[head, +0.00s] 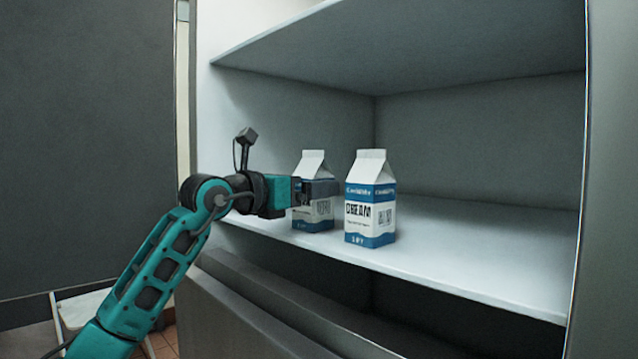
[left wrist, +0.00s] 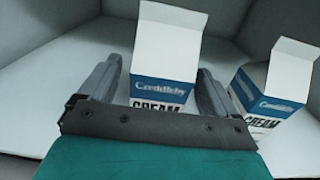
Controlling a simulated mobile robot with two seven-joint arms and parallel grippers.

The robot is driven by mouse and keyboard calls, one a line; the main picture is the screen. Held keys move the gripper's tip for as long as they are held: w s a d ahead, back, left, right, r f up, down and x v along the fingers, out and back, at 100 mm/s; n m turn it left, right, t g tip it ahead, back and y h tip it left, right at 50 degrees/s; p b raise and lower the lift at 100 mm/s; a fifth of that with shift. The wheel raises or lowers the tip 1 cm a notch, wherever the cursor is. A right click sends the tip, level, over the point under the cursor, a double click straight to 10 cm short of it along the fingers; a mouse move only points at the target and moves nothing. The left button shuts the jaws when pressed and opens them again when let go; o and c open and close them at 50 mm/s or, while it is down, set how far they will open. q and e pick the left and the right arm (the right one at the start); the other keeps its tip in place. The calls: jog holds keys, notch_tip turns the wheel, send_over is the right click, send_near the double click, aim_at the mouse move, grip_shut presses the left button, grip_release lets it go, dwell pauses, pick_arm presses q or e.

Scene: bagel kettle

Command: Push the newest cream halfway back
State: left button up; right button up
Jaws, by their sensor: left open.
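Two white and blue cream cartons stand upright side by side on the white shelf (head: 470,240). The left carton (head: 313,163) is partly covered by my left gripper (head: 320,190) in the head view. The right carton (head: 370,205) shows its CREAM label and stands apart from the gripper. In the left wrist view, my open left gripper (left wrist: 158,78) has one finger on each side of the left carton (left wrist: 165,60); I cannot tell whether they touch it. The right carton (left wrist: 272,90) is just right of the right finger. No date is readable on either carton. My right gripper is out of view.
An upper shelf (head: 420,50) hangs above the cartons. The shelf is bare behind them and to the right, up to the side wall. A grey drawer-like front (head: 250,310) lies below the shelf's front edge.

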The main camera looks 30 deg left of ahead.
pick_arm(q)
jog(key=shift+x, duration=1.7)
jog(key=shift+c, duration=0.4)
